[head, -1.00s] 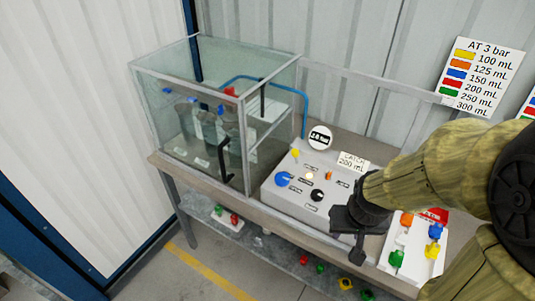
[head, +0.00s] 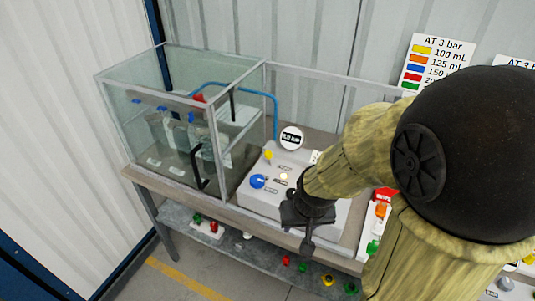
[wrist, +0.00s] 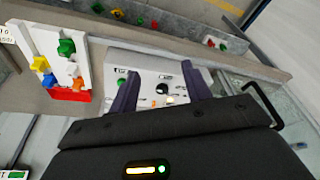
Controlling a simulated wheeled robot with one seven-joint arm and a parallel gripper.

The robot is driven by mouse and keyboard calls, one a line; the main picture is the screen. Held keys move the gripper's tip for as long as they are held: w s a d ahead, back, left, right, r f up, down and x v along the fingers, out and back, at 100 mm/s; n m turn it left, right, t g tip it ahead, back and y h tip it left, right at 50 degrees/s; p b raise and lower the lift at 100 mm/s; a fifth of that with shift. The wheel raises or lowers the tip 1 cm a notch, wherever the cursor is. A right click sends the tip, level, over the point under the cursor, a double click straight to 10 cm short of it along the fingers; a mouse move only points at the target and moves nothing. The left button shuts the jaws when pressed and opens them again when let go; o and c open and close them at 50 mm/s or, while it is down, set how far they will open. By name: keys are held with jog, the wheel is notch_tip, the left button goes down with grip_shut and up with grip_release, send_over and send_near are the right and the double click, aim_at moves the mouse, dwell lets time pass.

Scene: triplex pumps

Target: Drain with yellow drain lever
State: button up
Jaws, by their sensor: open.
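A small yellow lever-like part (head: 268,156) stands at the back left of the white control panel (head: 242,204); its label is too small to read. The panel also carries a blue knob (head: 258,181) and a pale lit button (head: 283,177). My gripper (head: 306,246) is over the panel's front right part, apart from the yellow part. In the wrist view my gripper (wrist: 160,75) is open and empty, its two dark fingers apart in front of the panel (wrist: 180,76) with a black knob (wrist: 162,88). I cannot make out the yellow part there.
A glass tank (head: 125,88) with a black handle stands left of the panel. A white board with coloured valves (wrist: 83,45) lies beside the panel, partly behind my arm in the head view. A lower shelf (head: 265,261) holds coloured parts. A round gauge (head: 291,138) stands behind.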

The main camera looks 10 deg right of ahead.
jog(key=w+a+f+m+t+b, duration=0.1)
jog(key=w+f+m+t+b, duration=0.3)
jog(key=w+m, duration=0.3)
jog(key=w+a+f+m+t+b, duration=0.2)
jog(key=w+f+m+t+b, duration=0.2)
jog(key=w+m, duration=0.4)
jog(key=w+a+f+m+t+b, duration=0.2)
jog(key=w+f+m+t+b, duration=0.2)
jog(key=w+m, duration=0.4)
jog(key=shift+w+a+f+m+t+h+b, duration=0.15)
jog(key=shift+m+t+b, duration=0.35)
jog(key=shift+m, duration=1.45)
jog(key=shift+s+a+f+m+t+h+b, duration=0.2)
jog(key=shift+m+b, duration=0.5)
jog(key=shift+m, duration=1.25)
jog(key=shift+w+d+r+m+t+h+b, duration=0.15)
jog(key=shift+d+m+t+h, duration=0.1)
jog(key=shift+m, duration=0.3)
jog(key=shift+w+d+f+m+t+h+b, duration=0.1)
jog(key=shift+d+m+t+h+b, duration=0.1)
jog(key=shift+m, duration=0.35)
jog(key=m, duration=0.1)
jog(key=d+m+h, duration=0.1)
jog(key=shift+d+r+m, duration=0.15)
jog(key=shift+r+m, duration=0.15)
jog(key=shift+r, duration=0.05)
jog(key=shift+s+d+r, duration=0.1)
jog(key=shift+s+d, duration=0.05)
jog(key=shift+s, duration=0.05)
